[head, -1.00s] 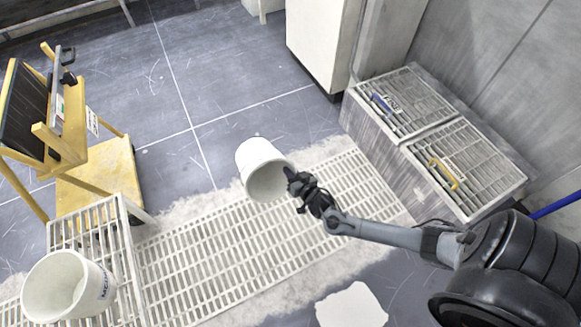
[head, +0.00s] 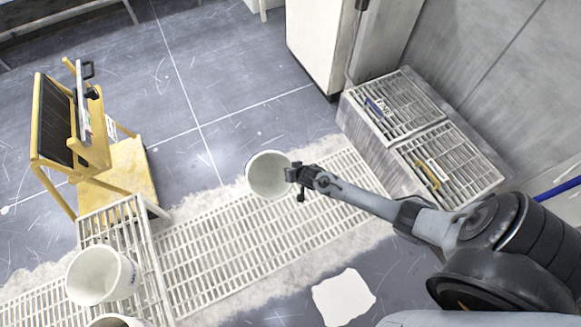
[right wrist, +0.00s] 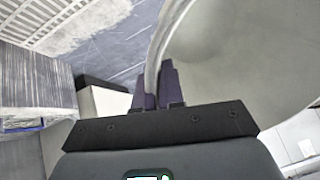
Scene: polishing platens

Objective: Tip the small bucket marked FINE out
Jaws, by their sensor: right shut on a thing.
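A small white bucket (head: 268,177) hangs over the floor grating in the head view, its round mouth turned toward the camera. No marking on it can be read from here. My right gripper (head: 293,173) is shut on the right side of its rim. In the right wrist view the two dark fingers (right wrist: 158,88) pinch the bucket's wall (right wrist: 225,65) at the rim. The part of the inside that shows is pale and smooth, with no clear contents. My left gripper is out of view.
A white floor grating (head: 215,250) with pale residue along its edges lies below. Another white bucket (head: 98,275) stands on a slatted stand (head: 150,240) at left, with a further one (head: 118,321) cut off below. A yellow cart (head: 125,175) and a grated box (head: 375,140) flank the grating.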

